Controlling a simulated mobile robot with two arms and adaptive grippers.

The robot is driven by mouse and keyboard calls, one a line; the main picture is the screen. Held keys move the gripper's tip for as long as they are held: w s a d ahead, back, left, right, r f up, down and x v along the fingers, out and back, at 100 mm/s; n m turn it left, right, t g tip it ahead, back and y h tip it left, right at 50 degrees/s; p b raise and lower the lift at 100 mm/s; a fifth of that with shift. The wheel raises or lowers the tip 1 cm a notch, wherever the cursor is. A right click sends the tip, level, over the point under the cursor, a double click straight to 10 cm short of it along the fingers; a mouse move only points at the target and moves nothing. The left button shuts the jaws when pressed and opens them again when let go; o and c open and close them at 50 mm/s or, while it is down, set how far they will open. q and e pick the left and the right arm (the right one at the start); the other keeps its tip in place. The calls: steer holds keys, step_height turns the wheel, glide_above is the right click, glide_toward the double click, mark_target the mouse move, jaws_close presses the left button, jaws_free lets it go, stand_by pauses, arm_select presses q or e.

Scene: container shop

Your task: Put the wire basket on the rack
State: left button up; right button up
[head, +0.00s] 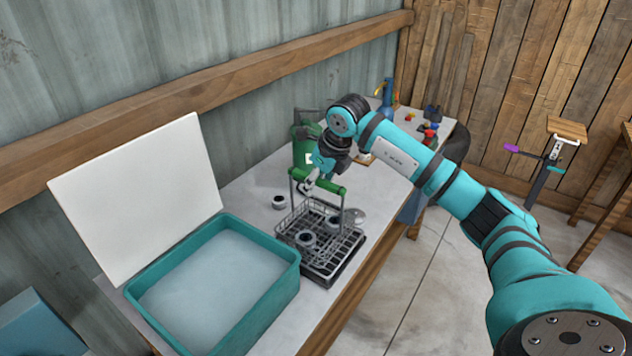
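The wire basket (289,226) is a grey mesh basket with tall side wires and a green bar handle (325,186). Round metal parts (306,240) show in it. My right gripper (311,182) is at the green handle from above and appears shut on it. The rack (346,262) is a dark, low grid on the bench. The basket is upright over the rack, overlapping it in the picture. I cannot tell whether its bottom touches the rack. My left gripper is not in view.
A teal tub (283,292) of pale liquid stands left of the rack, with a white panel (140,200) behind it. A round metal part (279,202) lies on the bench (243,204). A green container (301,146) stands behind the basket.

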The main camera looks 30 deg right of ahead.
steer(key=b+v, duration=0.2)
steer(key=v, duration=1)
stand_by(1.1)
